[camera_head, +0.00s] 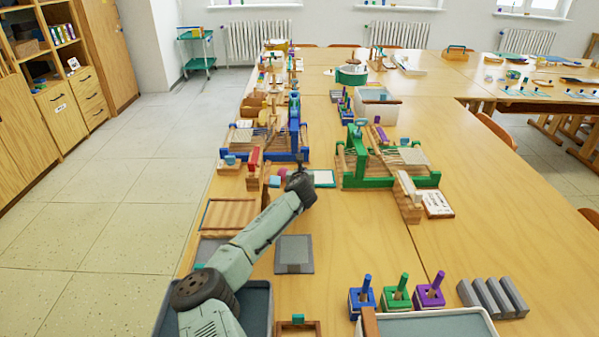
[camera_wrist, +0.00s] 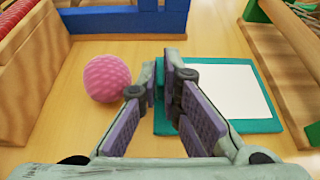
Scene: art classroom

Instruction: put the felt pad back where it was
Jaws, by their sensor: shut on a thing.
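A flat teal pad with a white square on it, which looks like the felt pad (camera_wrist: 262,125), is in the wrist view, right of and under my fingers. It also shows in the head view (camera_head: 323,185), just right of my gripper (camera_head: 299,166). In the wrist view my gripper (camera_wrist: 162,80) has its fingers close together with teal showing between them, at the pad's left edge. It is shut on that edge, though the contact is partly hidden by the fingers. The pad looks flat and close to the tabletop; I cannot tell if it is lifted.
A pink textured ball (camera_wrist: 107,78) sits left of my fingers. A blue-framed loom (camera_head: 286,156) stands behind and a green-framed loom (camera_head: 360,181) to the right. A grey pad (camera_head: 294,267) and a wooden tray (camera_head: 229,228) lie nearer. Bare tabletop (camera_head: 365,250) is free at centre right.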

